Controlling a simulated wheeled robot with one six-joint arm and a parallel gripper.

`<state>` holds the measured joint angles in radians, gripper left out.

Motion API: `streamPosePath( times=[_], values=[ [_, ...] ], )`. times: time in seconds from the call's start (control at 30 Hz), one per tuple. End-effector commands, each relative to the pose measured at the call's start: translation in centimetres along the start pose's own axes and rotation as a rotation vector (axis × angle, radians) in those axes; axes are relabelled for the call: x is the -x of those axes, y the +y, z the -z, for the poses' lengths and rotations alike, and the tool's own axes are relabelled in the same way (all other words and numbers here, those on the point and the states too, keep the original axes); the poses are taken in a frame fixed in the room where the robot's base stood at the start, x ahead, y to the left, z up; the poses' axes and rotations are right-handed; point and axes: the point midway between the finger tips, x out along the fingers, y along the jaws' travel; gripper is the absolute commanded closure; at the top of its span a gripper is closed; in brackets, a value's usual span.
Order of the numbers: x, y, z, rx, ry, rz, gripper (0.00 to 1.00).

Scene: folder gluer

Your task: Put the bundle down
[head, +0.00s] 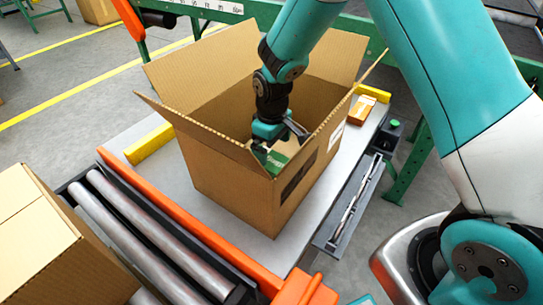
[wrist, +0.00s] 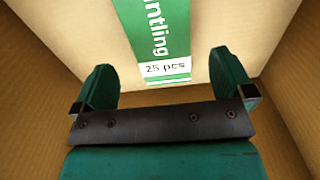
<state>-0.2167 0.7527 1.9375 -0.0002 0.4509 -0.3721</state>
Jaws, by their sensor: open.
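The bundle (wrist: 205,40) shows in the wrist view as a pale cardboard-coloured face with a green band reading "ntling" and a white "25 pcs" label. It lies inside the open carton (head: 230,185), against brown cardboard walls. In the head view only a small green and pale part of the bundle (head: 277,158) shows, below my gripper (head: 280,138). My gripper reaches down into the carton near its front right side. In the wrist view its two green fingers (wrist: 165,72) stand wide apart, near the bundle's edge. The carton's front wall hides the bundle's underside.
The carton stands flaps up on a grey table (head: 285,235) with yellow blocks (head: 150,143) beside it. An orange rail (head: 190,225) and roller conveyor (head: 140,235) lie at front left, with another carton (head: 50,250). A small orange box (head: 361,109) sits at right.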

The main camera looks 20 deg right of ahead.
Motion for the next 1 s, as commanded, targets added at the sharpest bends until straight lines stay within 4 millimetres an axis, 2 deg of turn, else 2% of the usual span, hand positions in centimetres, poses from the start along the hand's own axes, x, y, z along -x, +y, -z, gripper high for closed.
streamPosePath(
  times=[0.03,0.1,0.3,0.73,0.83,0.93,1.0],
  values=[
    [1.5,0.0,0.1,0.000,0.004,-0.002,0.00],
    [2.9,0.0,0.1,0.000,0.004,-0.002,0.00],
    [5.6,0.0,0.0,0.000,0.001,-0.001,0.00],
    [6.3,0.0,0.0,0.000,-0.001,0.000,0.00],
    [7.2,0.0,0.0,0.000,0.000,0.001,0.00],
    [9.3,0.1,-0.1,-0.003,0.002,0.001,0.00],
    [11.5,0.2,-0.3,-0.008,0.003,0.002,0.00]
  ],
)
